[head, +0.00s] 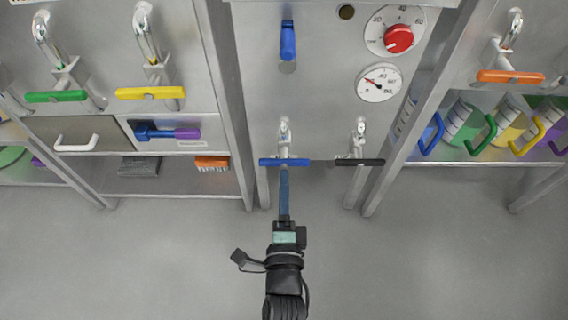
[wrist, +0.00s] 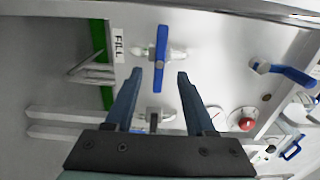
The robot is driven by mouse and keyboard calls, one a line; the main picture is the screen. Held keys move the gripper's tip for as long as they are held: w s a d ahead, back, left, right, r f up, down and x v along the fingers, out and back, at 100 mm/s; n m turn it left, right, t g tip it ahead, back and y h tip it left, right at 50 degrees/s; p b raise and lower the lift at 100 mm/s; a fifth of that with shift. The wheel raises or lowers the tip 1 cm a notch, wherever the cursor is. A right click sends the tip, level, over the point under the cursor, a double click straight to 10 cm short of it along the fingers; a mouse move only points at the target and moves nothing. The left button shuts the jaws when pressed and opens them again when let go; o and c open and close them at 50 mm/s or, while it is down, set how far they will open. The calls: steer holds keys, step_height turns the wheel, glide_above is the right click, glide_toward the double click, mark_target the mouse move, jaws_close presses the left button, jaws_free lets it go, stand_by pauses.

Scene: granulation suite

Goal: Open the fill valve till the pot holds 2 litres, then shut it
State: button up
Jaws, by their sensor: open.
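The fill valve's blue lever (head: 272,162) lies crosswise to its silver stem at the lower edge of the steel panel. It also shows in the wrist view (wrist: 161,58), beside a FILL label (wrist: 118,45). My gripper (head: 284,172) is just in front of the lever. In the wrist view my gripper (wrist: 159,76) is open, with one finger on each side of the lever's line and nothing held. Contact with the lever cannot be told. No pot can be made out.
A black lever (head: 360,162) sits close to the right of the blue one. Above are a red knob (head: 399,39) on a dial and another blue handle (head: 288,40). Steel uprights flank the panel. The floor (head: 150,260) in front is clear.

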mark_target(284, 165)
steer(key=w+b, duration=0.2)
steer(key=w, duration=0.5)
steer(key=shift+s, duration=0.1)
jaws_close()
